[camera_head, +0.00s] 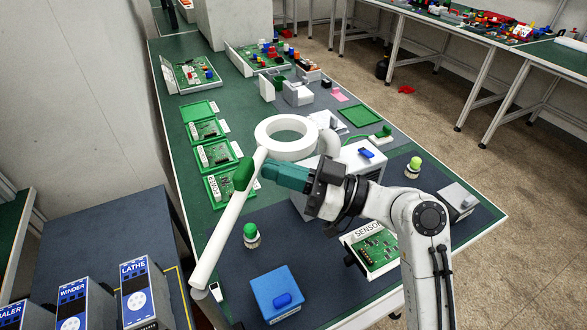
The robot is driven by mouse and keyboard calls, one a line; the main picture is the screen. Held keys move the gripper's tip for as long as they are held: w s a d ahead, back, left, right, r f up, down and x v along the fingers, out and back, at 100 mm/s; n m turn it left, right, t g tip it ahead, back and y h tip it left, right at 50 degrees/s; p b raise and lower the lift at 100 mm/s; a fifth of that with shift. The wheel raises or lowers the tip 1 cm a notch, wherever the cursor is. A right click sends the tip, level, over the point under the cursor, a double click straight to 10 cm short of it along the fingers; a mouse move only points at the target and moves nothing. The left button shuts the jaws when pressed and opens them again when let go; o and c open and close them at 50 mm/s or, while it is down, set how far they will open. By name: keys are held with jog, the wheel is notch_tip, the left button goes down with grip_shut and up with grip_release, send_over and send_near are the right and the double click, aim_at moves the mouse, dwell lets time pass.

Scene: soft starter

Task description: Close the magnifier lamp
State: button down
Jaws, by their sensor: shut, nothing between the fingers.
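The magnifier lamp has a white ring head (286,124) above the middle of the green bench. A long white arm (225,228) slants from near the ring down to the bench's front left edge. A green grip (243,174) sits on the upper part of that arm. My gripper (267,170) comes in from the right, level with the green grip. Its teal fingers are shut and empty, with their tips close to the grip's right side. I cannot tell whether they touch it. My gripper and arm hide part of the white box behind them.
A blue box (276,296), a green-topped button (251,235) and a sensor board (375,250) stand near the front. Green trays with circuit boards (216,153) line the left side. A white box (350,157) stands behind my gripper. Dark mat around the button is clear.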

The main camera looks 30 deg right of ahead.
jog(key=shift+w, duration=0.1)
dwell(0.3)
jog(key=w+a+n+g+y+b, duration=0.4)
jog(key=w+a+g+b, duration=0.2)
jog(key=a+b, duration=0.5)
jog(key=shift+w+a+b, duration=0.3)
jog(key=shift+w+b, duration=0.65)
jog(key=shift+w, duration=0.05)
jog(key=shift+d, duration=0.1)
jog(key=b+v, duration=0.1)
jog(key=v, duration=0.9)
jog(key=shift+s+d+b, duration=0.15)
jog(key=shift+d+b, duration=0.15)
jog(key=shift+b, duration=0.05)
